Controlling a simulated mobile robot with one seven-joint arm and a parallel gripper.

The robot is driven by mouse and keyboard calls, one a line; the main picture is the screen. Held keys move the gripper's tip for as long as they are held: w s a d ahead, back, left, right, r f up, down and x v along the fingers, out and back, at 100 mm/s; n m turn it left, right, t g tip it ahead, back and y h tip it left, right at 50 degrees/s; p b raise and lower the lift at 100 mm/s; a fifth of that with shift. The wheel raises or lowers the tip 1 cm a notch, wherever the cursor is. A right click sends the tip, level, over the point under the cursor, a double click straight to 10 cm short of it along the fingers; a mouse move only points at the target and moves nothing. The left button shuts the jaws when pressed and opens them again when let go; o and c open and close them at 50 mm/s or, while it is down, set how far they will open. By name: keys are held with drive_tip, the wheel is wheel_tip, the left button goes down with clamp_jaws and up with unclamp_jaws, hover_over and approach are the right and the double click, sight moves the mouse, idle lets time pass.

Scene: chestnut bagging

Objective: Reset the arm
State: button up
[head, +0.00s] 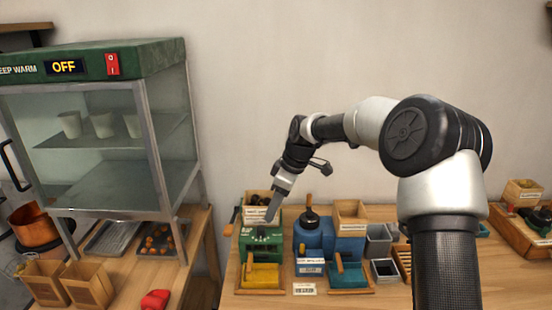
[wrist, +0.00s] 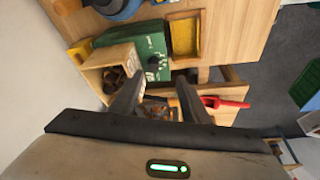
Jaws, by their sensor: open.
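My arm reaches from the right of the head view toward the table, bent at the elbow. My gripper (head: 270,212) is just above a green machine (head: 262,242) on the table. In the wrist view my gripper (wrist: 160,88) shows its two dark fingers apart with nothing held between them. The green machine (wrist: 138,42) and a wooden box (wrist: 95,75) with dark chestnuts inside lie beyond the fingers there. I cannot tell how far the fingertips are from the machine.
A warming cabinet (head: 95,45) reading OFF stands left, with white cups inside. A blue machine (head: 315,238), wooden boxes (head: 350,215) and trays crowd the table. A red-handled tool (head: 155,299) lies front left. The wall space above the table is free.

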drive_tip(key=s+d+r+m+t+h, duration=0.15)
drive_tip(key=s+d+r+m, duration=0.3)
drive_tip(key=s+r, duration=0.45)
drive_tip(key=s+d+r+m+t+h, duration=0.1)
drive_tip(key=s+d+r+m+h, duration=0.15)
drive_tip(key=s+d+r, duration=0.6)
drive_tip(key=s+d+f+m+t, duration=0.1)
drive_tip(key=s+m, duration=0.2)
drive_tip(key=s, duration=0.6)
drive_tip(key=s+d+f+m+t, duration=0.1)
drive_tip(key=s+m, duration=0.3)
drive_tip(key=s, duration=0.5)
drive_tip(key=shift+f, duration=0.5)
